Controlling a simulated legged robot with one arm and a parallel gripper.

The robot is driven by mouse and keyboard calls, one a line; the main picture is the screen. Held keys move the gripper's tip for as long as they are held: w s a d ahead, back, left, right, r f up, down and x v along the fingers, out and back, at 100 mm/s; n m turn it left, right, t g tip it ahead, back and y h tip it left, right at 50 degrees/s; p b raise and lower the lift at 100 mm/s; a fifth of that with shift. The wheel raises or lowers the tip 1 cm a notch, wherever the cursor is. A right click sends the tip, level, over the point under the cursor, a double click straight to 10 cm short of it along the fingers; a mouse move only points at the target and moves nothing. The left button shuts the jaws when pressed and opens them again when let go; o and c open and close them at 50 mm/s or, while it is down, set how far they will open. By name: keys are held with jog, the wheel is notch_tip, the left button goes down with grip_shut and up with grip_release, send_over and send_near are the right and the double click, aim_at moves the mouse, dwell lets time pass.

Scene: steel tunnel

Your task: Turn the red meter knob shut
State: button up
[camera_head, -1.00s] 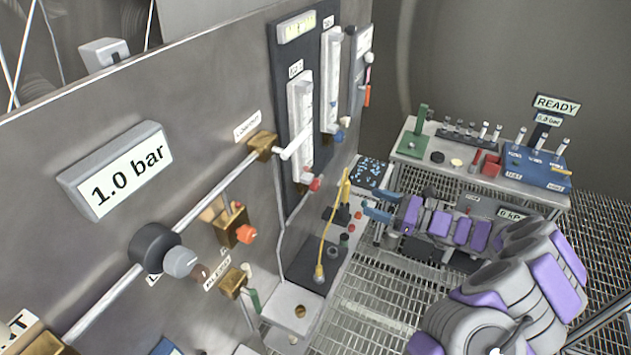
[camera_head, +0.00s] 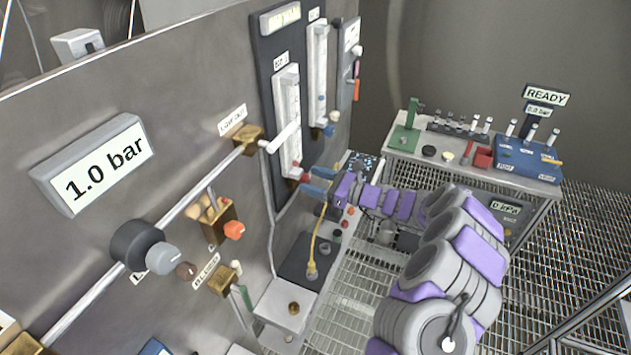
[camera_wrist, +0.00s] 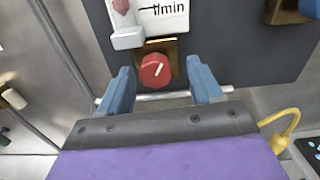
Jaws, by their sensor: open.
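The red meter knob (camera_wrist: 155,71) sits on a brass fitting (camera_wrist: 160,46) at the foot of a flow meter, and a pale line marks its face. In the head view the red knob (camera_head: 304,178) shows below the nearer meter tube (camera_head: 288,120) on the dark panel. My gripper (camera_wrist: 160,84) is open, its two blue fingers on either side of the knob in the wrist view. A gap shows between each finger and the knob. In the head view my gripper (camera_head: 318,180) is at the knob; whether it touches cannot be told.
A second meter with a blue knob (camera_head: 329,130) stands just behind on the same panel. A yellow cable (camera_head: 316,243) rises below my gripper. An orange knob (camera_head: 234,230) and a grey knob (camera_head: 162,257) are on the wall. A bench (camera_head: 440,160) stands at the back right.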

jog(key=shift+a+f, duration=0.15)
jog(key=shift+a, duration=1)
jog(key=shift+c, duration=0.8)
jog(key=shift+d, duration=0.6)
jog(key=c, duration=0.9)
jog(key=shift+n+b, duration=0.4)
jog(key=shift+b, duration=0.1)
jog(key=n+b, duration=0.3)
jog(key=b, duration=0.1)
jog(key=shift+n, duration=0.4)
jog(key=shift+r+n+b, duration=0.2)
jog(key=shift+n+b, duration=0.5)
jog(key=shift+b, duration=0.1)
